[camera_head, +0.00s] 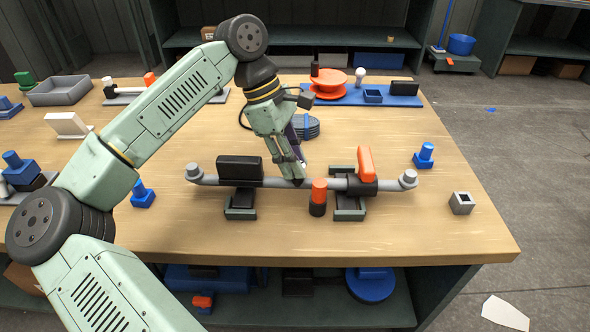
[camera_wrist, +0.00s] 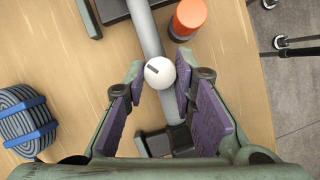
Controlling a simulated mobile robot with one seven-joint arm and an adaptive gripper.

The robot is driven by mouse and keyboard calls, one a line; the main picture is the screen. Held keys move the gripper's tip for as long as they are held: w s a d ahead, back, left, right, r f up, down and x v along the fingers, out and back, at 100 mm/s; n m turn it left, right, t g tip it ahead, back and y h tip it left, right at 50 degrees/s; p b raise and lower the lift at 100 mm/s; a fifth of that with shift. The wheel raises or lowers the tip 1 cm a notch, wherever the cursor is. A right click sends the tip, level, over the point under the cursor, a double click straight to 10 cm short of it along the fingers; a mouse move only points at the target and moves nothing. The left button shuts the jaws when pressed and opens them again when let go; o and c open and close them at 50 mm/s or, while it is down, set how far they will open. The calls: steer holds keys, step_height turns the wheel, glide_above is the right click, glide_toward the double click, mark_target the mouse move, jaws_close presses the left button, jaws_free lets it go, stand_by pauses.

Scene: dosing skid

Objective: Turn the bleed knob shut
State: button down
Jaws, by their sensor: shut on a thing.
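The bleed knob (camera_wrist: 160,72) is a round white cap with a short dark slanted mark on top, sitting over the grey pipe (camera_wrist: 148,32) in the wrist view. My gripper (camera_wrist: 158,77) has its fingertips on either side of the knob and is shut on it. In the head view my gripper (camera_head: 299,180) points down at the middle of the pipe (camera_head: 270,182), and its fingers mostly hide the knob. The pipe runs left to right between a black box (camera_head: 240,170) and a valve with an upright orange lever (camera_head: 366,163).
An orange-topped black cylinder (camera_head: 318,197) stands close in front of the pipe, near my gripper. A coil with a blue strap (camera_wrist: 26,122) lies behind it. A blue tray (camera_head: 400,101) with orange discs is farther back. The table's front right is mostly clear.

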steer(key=n+b, duration=0.1)
steer(key=n, duration=0.1)
steer(key=n+t+b, duration=0.1)
steer(key=b, duration=0.1)
steer(key=n+t+b, duration=0.1)
steer(key=n, duration=0.1)
steer(key=shift+s+f+n+b, duration=0.15)
steer(key=shift+f+n+b, duration=0.15)
steer(key=shift+b, duration=0.1)
steer(key=n+b, duration=0.1)
steer(key=n+t+b, duration=0.1)
steer(key=n, duration=0.1)
steer(key=n+b, duration=0.1)
steer(key=shift+s+r+n+t+y, duration=0.15)
steer(key=shift+r+n+t+y, duration=0.15)
steer(key=shift+t, duration=0.1)
steer(key=c, duration=1.3)
jaws_free()
steer(key=shift+c, duration=0.2)
steer(key=v, duration=1.2)
steer(key=shift+s+d, duration=0.1)
steer(key=shift+s, duration=0.05)
